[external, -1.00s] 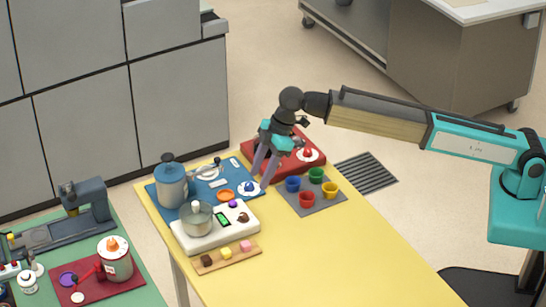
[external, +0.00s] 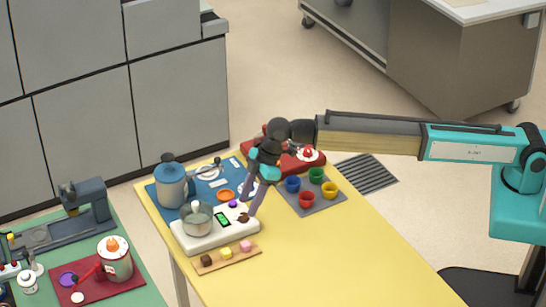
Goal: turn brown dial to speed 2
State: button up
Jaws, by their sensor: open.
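The brown dial (external: 243,218) sits on the right end of the white appliance (external: 205,239), next to a small green display (external: 222,219) and a purple knob (external: 233,204). A glass bowl (external: 197,219) stands on the appliance's left part. My gripper (external: 247,208) points down with its fingers apart and tips close to the brown dial. I cannot tell whether the fingertips touch the dial. The dial's setting is too small to read.
A blue-grey kettle (external: 171,186) stands on a blue mat behind the appliance. A wooden board (external: 228,257) with several coloured cubes lies in front. Coloured cups stand on a grey mat (external: 319,206) to the right. The yellow table (external: 320,265) is clear at the front right.

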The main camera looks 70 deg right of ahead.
aim_at(244, 215)
jog(key=shift+p+x, duration=0.35)
jog(key=shift+x, duration=1.55)
jog(key=c, duration=1)
